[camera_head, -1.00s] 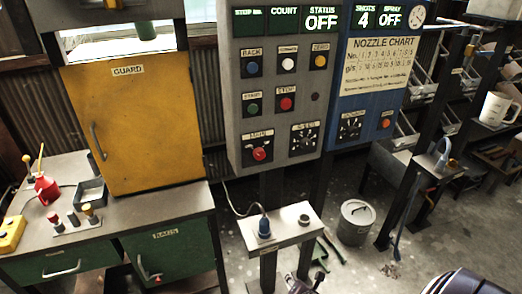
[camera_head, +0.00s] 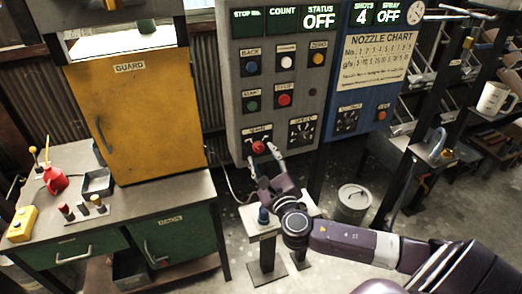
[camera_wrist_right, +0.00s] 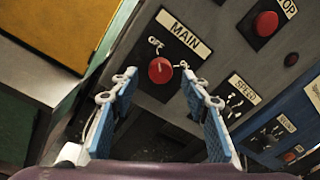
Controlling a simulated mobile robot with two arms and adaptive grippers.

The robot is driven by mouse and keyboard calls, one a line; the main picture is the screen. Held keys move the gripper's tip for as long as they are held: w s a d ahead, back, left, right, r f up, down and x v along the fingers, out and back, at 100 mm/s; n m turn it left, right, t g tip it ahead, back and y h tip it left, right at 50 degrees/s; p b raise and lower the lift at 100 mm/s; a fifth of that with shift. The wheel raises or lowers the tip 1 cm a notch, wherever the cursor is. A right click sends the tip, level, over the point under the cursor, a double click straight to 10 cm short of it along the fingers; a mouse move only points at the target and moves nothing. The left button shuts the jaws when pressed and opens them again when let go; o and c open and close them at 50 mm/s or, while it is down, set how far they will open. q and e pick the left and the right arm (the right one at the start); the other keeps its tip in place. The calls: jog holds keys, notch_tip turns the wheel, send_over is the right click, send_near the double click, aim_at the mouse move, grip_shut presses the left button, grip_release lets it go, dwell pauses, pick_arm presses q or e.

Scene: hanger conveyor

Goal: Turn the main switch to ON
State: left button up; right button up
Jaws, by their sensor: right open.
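The main switch is a round red knob (camera_head: 258,147) on a black plate at the bottom left of the grey control panel (camera_head: 236,110). In the right wrist view the red knob (camera_wrist_right: 160,70) sits under the MAIN label, with an OFF mark at its upper left. The panel's STATUS display (camera_head: 319,18) reads OFF. My right gripper (camera_head: 264,160) is open just in front of the knob. In the right wrist view its two blue fingers (camera_wrist_right: 158,92) stand either side of and below the knob, apparently not gripping it. My left gripper is out of view.
The SPEED dial (camera_head: 301,132) is right of the main switch, and the red STOP button (camera_head: 284,100) is above. A blue panel (camera_head: 335,98) adjoins on the right. A small pedestal (camera_head: 250,222) stands below my right gripper. A yellow guard door (camera_head: 130,115) is at left.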

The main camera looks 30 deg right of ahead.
aim_at(259, 147)
jog(key=shift+x, duration=1.25)
jog(key=c, duration=1.2)
